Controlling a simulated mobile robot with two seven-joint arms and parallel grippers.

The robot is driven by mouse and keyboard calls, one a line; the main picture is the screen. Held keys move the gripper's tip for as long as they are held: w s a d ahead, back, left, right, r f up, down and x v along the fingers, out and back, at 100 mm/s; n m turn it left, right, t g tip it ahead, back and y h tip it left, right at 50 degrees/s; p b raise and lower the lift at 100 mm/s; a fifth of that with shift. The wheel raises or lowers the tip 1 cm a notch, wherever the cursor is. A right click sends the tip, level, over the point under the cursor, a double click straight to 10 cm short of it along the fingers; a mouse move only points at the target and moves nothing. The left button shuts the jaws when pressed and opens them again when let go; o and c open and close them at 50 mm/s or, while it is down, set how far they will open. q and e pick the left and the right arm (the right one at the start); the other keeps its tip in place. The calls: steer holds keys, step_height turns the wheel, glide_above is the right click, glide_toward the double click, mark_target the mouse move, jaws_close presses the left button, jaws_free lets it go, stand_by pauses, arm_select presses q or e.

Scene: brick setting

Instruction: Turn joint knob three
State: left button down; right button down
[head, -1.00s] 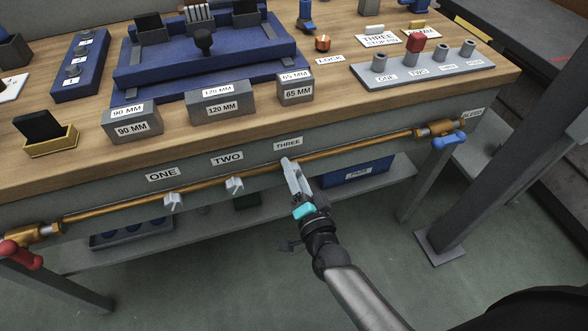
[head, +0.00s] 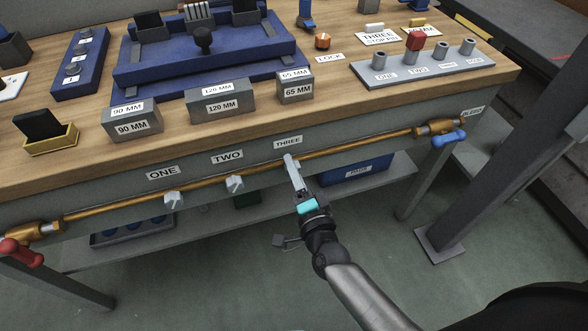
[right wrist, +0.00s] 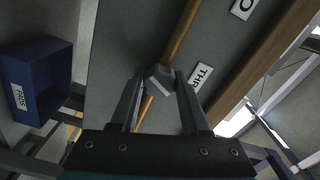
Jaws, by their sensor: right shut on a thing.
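Knob three sits on the brass pipe below the THREE label (head: 288,142); in the head view my gripper covers it. In the right wrist view the grey knob (right wrist: 160,78) is between my fingertips. My right gripper (head: 290,162) is shut on it; it also shows in the right wrist view (right wrist: 158,82). Knob one (head: 173,200) and knob two (head: 235,184) are to the left on the same pipe, under their labels. My left gripper is not in view.
The brass pipe (head: 360,147) runs along the bench front, with a red handle (head: 20,253) at left and a blue handle (head: 448,139) at right. Grey blocks (head: 220,104) stand near the bench edge. A blue bin (head: 355,170) is on the shelf below.

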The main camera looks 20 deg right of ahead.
steer(key=shift+c, duration=1.9)
jaws_free()
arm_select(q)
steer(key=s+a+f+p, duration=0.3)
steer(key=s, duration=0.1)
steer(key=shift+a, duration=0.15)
arm_select(e)
steer(key=s, duration=1.5)
steer(key=shift+s+d, duration=0.15)
steer(key=shift+d, duration=0.1)
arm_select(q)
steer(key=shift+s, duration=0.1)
